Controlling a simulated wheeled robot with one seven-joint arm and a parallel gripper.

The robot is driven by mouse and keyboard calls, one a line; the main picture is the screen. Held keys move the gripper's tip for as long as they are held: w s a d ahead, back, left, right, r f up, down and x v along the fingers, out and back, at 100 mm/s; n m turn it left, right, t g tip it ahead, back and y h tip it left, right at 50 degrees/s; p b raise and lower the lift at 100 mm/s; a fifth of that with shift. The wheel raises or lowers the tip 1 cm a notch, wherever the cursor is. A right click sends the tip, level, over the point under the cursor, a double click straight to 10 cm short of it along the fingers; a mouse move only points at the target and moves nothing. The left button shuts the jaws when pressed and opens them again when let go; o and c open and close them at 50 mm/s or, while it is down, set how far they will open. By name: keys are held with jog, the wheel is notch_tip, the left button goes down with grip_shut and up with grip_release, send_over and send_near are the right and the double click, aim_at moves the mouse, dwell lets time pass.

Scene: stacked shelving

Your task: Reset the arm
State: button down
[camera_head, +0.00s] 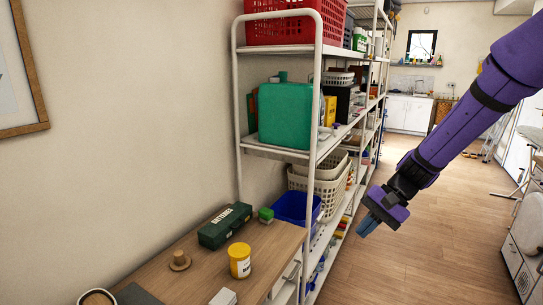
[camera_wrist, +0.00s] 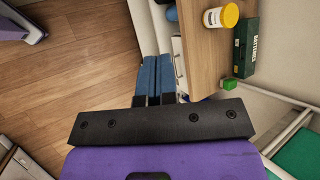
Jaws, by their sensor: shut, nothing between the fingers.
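My gripper (camera_head: 366,226) hangs at the end of my purple arm at the right in the head view, in free air over the wood floor and to the right of the shelving. It points down and to the left. In the wrist view its two blue fingers (camera_wrist: 157,68) lie side by side, shut with nothing between them. Beyond them the wrist view shows the floor and the edge of the wooden desk.
The wooden desk (camera_head: 185,281) carries a yellow jar (camera_head: 239,261), a dark green box (camera_head: 225,225) and a small green block (camera_head: 266,214). White shelving (camera_head: 314,120) holds a red basket (camera_head: 283,25), a teal case (camera_head: 286,115) and a blue bin (camera_head: 297,207).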

jog(key=s+d+r+n+t+h, duration=0.2)
jog(key=s+d+r+t+h, duration=0.1)
jog(key=s+r, duration=0.6)
jog(key=s+d+r+n+t+h, duration=0.3)
jog(key=s+r, duration=0.6)
jog(key=s, duration=0.5)
jog(key=shift+d+t+h, duration=0.4)
jog(key=shift+d+h, duration=0.5)
jog(key=shift+d, duration=0.45)
